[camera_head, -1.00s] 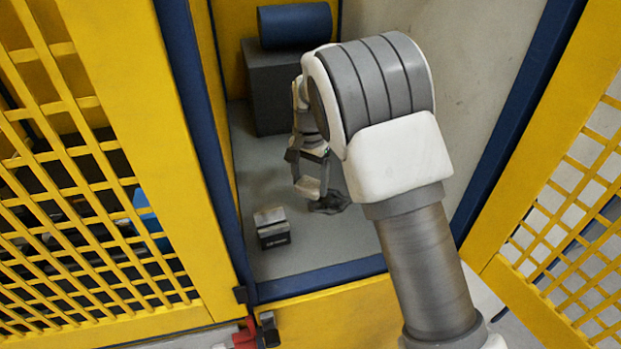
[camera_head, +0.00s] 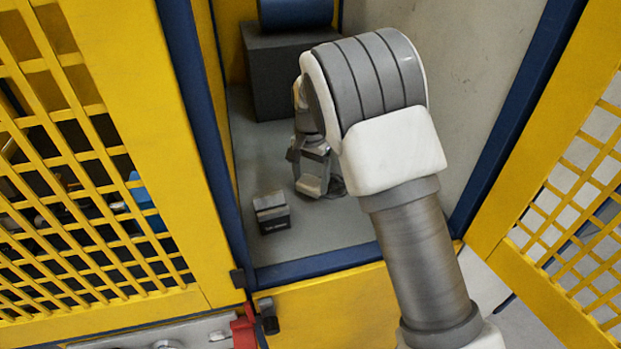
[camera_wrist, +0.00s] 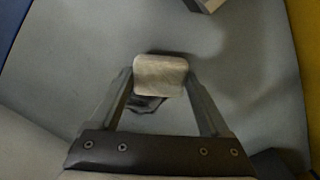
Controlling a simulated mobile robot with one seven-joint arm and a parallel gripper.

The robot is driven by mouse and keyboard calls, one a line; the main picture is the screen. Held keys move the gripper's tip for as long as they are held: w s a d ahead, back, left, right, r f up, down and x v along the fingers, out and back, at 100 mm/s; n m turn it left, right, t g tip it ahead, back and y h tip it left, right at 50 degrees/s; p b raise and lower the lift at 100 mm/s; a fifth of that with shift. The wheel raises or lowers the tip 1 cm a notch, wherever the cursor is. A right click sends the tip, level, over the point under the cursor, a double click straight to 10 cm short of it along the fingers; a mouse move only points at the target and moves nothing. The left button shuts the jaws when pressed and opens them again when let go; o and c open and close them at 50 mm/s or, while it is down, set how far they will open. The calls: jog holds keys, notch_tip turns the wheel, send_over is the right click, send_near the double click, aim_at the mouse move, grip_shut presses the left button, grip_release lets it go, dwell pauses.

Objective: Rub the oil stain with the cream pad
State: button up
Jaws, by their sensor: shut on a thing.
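My gripper (camera_wrist: 160,85) is shut on the cream pad (camera_wrist: 160,74), a pale, rounded block between its two fingertips. In the head view the pad (camera_head: 310,186) shows at the end of my gripper (camera_head: 313,175), low over the grey floor of the enclosure. A dark, ragged patch, apparently the oil stain (camera_head: 338,187), lies just right of the pad, partly hidden by the gripper and arm. In the wrist view a dark patch (camera_wrist: 146,104) shows just below the pad, between the fingers. I cannot tell whether the pad touches the floor.
A small dark block with a pale top (camera_head: 271,213) stands left of my gripper. A dark grey box (camera_head: 285,75) with a blue cylinder (camera_head: 295,13) on top stands behind. Yellow lattice panels (camera_head: 90,190) and blue posts frame the narrow space. Open floor lies around the block.

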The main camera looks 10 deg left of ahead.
jog(key=shift+f+b, duration=0.6)
jog(key=shift+f, duration=0.45)
